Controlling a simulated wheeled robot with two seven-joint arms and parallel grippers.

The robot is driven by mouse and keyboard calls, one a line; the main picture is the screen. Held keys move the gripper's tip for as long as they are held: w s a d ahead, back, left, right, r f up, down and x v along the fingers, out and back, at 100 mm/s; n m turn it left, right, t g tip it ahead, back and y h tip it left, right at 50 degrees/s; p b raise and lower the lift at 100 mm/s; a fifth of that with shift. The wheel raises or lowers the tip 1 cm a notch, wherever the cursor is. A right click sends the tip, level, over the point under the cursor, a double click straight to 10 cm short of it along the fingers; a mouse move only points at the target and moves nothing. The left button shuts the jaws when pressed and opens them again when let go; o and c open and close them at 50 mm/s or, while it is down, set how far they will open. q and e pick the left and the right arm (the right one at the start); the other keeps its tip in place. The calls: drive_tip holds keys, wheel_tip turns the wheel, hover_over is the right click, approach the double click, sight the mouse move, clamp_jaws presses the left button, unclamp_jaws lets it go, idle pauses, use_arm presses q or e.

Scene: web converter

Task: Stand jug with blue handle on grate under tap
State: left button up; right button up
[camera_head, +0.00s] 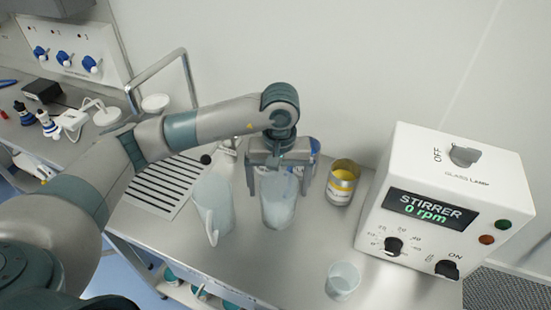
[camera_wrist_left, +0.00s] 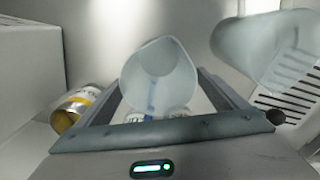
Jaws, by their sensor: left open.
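A translucent jug (camera_head: 279,205) stands upright on the steel bench, between the fingers of my left gripper (camera_head: 279,180). The gripper is open, one finger on each side of the jug, pointing down from above. In the left wrist view this jug (camera_wrist_left: 160,70) shows a blue strip inside or behind it; I cannot tell if that is its handle. A second jug (camera_head: 214,208) with a pale handle stands to its left and also shows in the left wrist view (camera_wrist_left: 262,48). The slotted grate (camera_head: 165,185) lies further left, partly under my arm. The tap (camera_head: 165,68) rises behind it.
A yellow-labelled tin (camera_head: 341,187) stands just right of the gripper. A small clear beaker (camera_head: 342,280) is near the front edge. The white stirrer box (camera_head: 440,205) takes up the right. Blue valves (camera_head: 65,58) are at the back left.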

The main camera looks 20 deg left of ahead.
use_arm(q)
wheel_tip(320, 180, up, 10)
drive_tip(key=b, duration=0.4)
drive_tip(key=shift+r, duration=0.25)
